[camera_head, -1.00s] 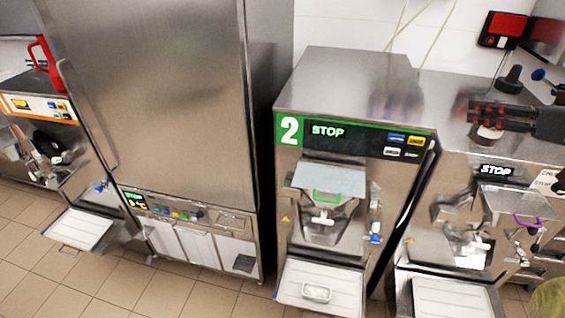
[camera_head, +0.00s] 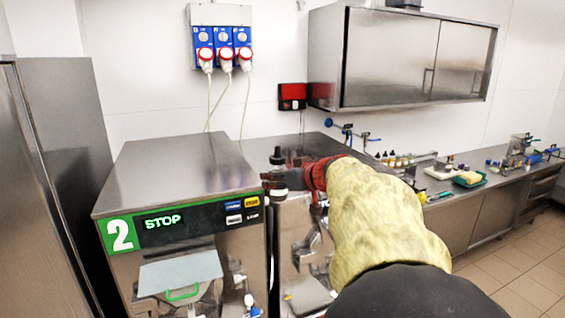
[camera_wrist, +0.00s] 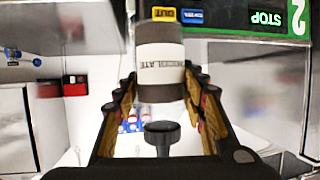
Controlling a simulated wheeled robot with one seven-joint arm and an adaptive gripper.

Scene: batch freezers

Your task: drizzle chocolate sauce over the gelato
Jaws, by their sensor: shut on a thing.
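My gripper (camera_head: 290,176) is at the end of my arm in the middle of the head view, beside the top right of the freezer marked 2. It is shut on a dark bottle (camera_wrist: 160,92) with a white label whose readable letters end in "LATE". In the wrist view the bottle stands between the two fingers, and a black knob-like cap (camera_wrist: 162,135) shows nearest the camera. In the head view its dark cap (camera_head: 277,157) points up, so the bottle looks upright; most of its body is hidden by the fingers. I cannot make out any gelato in the current views.
Freezer 2 (camera_head: 180,170) reads STOP and has a green-handled lid (camera_head: 180,275). Another steel machine (camera_head: 300,240) stands right of it, partly behind my arm. A tall steel cabinet is at left. A counter (camera_head: 470,195) with small bottles and a wall cupboard (camera_head: 400,60) are at right.

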